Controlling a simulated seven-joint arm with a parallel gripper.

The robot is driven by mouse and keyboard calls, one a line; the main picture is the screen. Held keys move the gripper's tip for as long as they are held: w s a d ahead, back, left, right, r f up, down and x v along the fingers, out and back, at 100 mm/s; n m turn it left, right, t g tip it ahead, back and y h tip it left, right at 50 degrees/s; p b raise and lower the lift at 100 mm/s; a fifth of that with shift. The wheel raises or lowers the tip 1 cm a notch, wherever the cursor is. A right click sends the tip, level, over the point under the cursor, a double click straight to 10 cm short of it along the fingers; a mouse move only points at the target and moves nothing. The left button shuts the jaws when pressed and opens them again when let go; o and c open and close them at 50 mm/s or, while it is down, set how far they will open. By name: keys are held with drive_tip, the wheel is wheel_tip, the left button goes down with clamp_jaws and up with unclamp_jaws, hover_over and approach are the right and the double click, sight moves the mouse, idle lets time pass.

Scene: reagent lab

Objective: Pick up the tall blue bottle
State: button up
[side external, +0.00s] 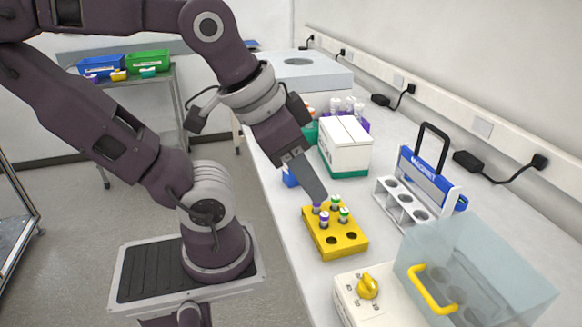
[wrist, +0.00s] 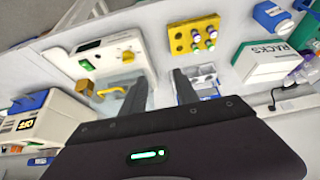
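A blue bottle (wrist: 268,14) with a white cap and pale label shows at the top right edge of the wrist view. In the side external view only a bit of blue (side external: 290,177) shows beside the white-and-green box, mostly hidden behind my gripper. My gripper (side external: 317,196) points down over the yellow tube rack (side external: 324,244) in that view. In the wrist view the two fingers of my gripper (wrist: 159,76) are spread, with nothing between them. The bottle lies off to the right of the fingers there.
The yellow rack holds several capped tubes. A white-and-green box (side external: 345,146) stands behind it. A white-and-blue magnet rack (side external: 413,205) and a clear box with a yellow handle (side external: 480,270) are to the right. A white knob box (side external: 352,299) stands in front.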

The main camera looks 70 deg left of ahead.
drive_tip(key=shift+o, duration=0.4)
drive_tip(key=o, duration=0.5)
drive_tip(key=shift+r, duration=0.1)
wheel_tip(320, 180, up, 4)
drive_tip(key=w+a+m+g+y, duration=0.4)
drive_tip(key=a+m+y, duration=0.25)
drive_tip(key=a, duration=0.75)
drive_tip(key=w+a+m+g+y, duration=0.3)
drive_tip(key=a+m+g+y, duration=0.4)
drive_tip(key=a, duration=0.8)
drive_tip(key=f, duration=0.7)
drive_tip(key=f+m+t, duration=0.1)
drive_tip(key=f, duration=0.6)
drive_tip(key=f+m+t, duration=0.1)
drive_tip(key=f, duration=0.6)
drive_tip(key=shift+w, duration=0.3)
drive_tip(key=x, duration=0.5)
drive_tip(key=f+x, duration=0.1)
drive_tip(key=x, duration=0.1)
drive_tip(key=shift+w+f, duration=0.2)
drive_tip(key=shift+w, duration=0.1)
